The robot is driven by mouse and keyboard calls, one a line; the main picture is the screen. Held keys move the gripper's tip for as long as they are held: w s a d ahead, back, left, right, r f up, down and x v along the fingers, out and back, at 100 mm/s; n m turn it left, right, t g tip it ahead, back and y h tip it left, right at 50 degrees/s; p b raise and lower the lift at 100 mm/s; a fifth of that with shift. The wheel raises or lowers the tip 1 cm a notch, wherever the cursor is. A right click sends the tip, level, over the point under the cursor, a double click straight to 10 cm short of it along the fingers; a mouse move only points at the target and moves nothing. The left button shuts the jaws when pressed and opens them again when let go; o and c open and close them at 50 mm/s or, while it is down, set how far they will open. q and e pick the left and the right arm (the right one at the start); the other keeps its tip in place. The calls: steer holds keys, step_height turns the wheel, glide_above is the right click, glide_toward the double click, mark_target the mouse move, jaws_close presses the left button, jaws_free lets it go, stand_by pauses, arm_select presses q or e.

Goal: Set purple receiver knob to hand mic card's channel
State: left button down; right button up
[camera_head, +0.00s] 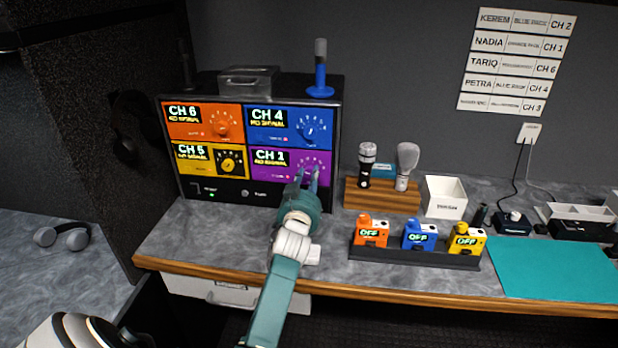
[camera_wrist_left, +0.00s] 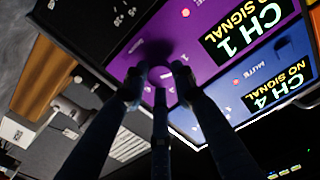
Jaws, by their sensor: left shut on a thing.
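The purple receiver (camera_head: 262,158) is the lower right panel of the rack. Its display reads CH 1 and NO SIGNAL, also in the left wrist view (camera_wrist_left: 205,25). My left gripper (camera_head: 307,176) is at this panel, its fingers shut on the purple knob (camera_wrist_left: 160,90). The fingers mostly hide the knob, so its pointer cannot be read. Several cards hang on the wall, reading CH 2, CH 1, CH 6, CH 4 and CH 3; the bottom card (camera_head: 502,105) shows CH 3, its other text too small to read surely. My right gripper is not in view.
The orange (camera_head: 180,128), blue (camera_head: 262,135) and yellow (camera_head: 185,171) receivers adjoin, showing CH 6, CH 4 and CH 5. Right of my arm stand a wooden mic stand (camera_head: 383,203) and a dark tray (camera_head: 415,257) with three packs. A teal mat (camera_head: 555,270) lies far right.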

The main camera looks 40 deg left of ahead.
arm_select(q)
steer(key=m, duration=0.5)
steer(key=shift+r, duration=0.25)
steer(key=shift+d+m+p, duration=0.1)
steer(key=shift+m+p, duration=0.3)
steer(key=shift+m, duration=2.1)
steer(key=c, duration=1.4)
jaws_free()
steer(key=shift+w+d, duration=0.1)
steer(key=v, duration=1.2)
steer(key=shift+f, duration=0.15)
